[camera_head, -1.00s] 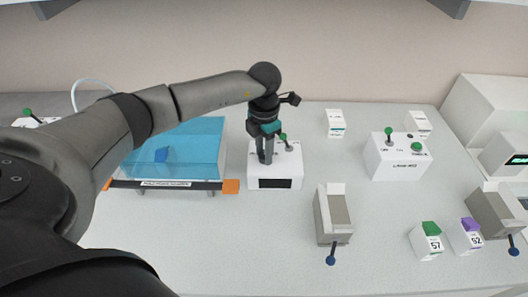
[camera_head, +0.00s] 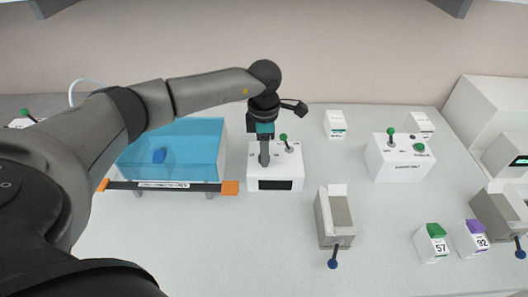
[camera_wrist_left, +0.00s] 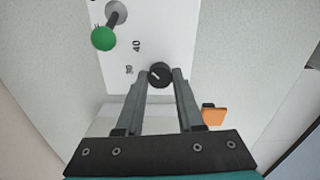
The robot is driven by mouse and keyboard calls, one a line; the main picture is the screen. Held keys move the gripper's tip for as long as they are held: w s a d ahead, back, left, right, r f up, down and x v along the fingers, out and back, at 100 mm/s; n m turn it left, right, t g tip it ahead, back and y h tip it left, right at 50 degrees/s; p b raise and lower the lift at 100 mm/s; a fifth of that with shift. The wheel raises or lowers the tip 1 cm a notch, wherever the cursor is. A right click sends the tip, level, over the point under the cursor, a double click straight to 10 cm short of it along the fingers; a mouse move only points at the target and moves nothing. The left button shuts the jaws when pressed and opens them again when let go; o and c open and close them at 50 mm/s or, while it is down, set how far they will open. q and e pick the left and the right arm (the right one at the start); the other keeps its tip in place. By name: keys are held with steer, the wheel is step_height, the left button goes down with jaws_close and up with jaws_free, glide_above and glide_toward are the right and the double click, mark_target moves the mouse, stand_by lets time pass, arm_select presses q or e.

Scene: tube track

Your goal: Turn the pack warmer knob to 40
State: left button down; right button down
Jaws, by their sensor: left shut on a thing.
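The pack warmer is a white box (camera_head: 290,174) with a dark display window (camera_head: 275,184) on its front, standing right of the blue tank. Its black round knob (camera_wrist_left: 160,74) shows in the left wrist view with a small pale pointer mark. A printed "40" and another number beside it, perhaps 30, lie to the knob's left. My left gripper (camera_head: 264,160) reaches down from above and is shut on the knob, one finger on each side; it also shows in the left wrist view (camera_wrist_left: 161,76). My right gripper is not in view.
A green-tipped lever (camera_head: 284,140) stands on the box close to my gripper; it also shows in the left wrist view (camera_wrist_left: 104,39). The blue tank (camera_head: 175,150) with an orange-ended bar (camera_head: 230,188) is left. A grey holder (camera_head: 335,218) stands front right.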

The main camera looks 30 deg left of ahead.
arm_select(q)
steer(key=shift+w+r, duration=0.1)
steer(key=c, duration=0.5)
jaws_free()
steer(key=shift+c, duration=0.2)
step_height(320, 180, up, 15)
steer(key=p, duration=0.1)
stand_by(0.5)
